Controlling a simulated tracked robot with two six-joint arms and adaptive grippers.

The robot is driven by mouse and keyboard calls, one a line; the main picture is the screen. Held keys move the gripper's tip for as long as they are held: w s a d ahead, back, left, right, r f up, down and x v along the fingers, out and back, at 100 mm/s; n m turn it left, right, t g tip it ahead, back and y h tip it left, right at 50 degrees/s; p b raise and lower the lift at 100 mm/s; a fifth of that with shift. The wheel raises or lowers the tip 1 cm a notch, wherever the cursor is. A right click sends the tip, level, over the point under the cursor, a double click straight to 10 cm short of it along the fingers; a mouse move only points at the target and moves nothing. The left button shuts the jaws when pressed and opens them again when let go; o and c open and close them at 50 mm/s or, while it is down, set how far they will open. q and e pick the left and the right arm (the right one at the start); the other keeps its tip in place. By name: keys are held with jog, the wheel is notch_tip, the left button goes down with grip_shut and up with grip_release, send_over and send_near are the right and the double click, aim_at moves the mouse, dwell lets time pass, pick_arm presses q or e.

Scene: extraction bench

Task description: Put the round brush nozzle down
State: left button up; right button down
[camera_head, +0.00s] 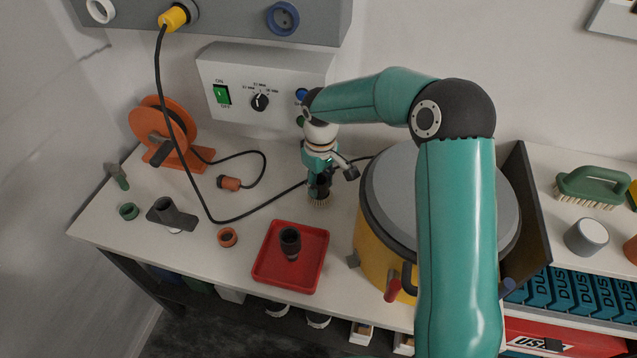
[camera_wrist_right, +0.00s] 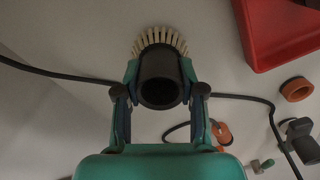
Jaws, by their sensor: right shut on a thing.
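The round brush nozzle (camera_head: 319,191) has a black socket and a ring of pale bristles. My right gripper (camera_head: 320,176) is shut on it, bristles down, at the bench top behind the red tray. Whether the bristles touch the bench I cannot tell. In the right wrist view the nozzle (camera_wrist_right: 160,80) sits between the two fingers of the right gripper (camera_wrist_right: 160,92), its open socket facing the camera. My left gripper is not in view.
A red tray (camera_head: 261,271) with a black nozzle (camera_head: 290,242) stands in front. A yellow drum with a grey lid (camera_head: 395,190) is close on the right. A black cable (camera_head: 243,216) runs along the bench beside the brush. An orange reel (camera_head: 146,122) stands left.

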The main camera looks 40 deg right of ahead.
jog(key=shift+f, duration=0.1)
jog(key=c, duration=0.7)
grip_release()
notch_tip(320, 180, up, 12)
jog(key=shift+r+p, duration=0.2)
jog(key=shift+p, duration=0.25)
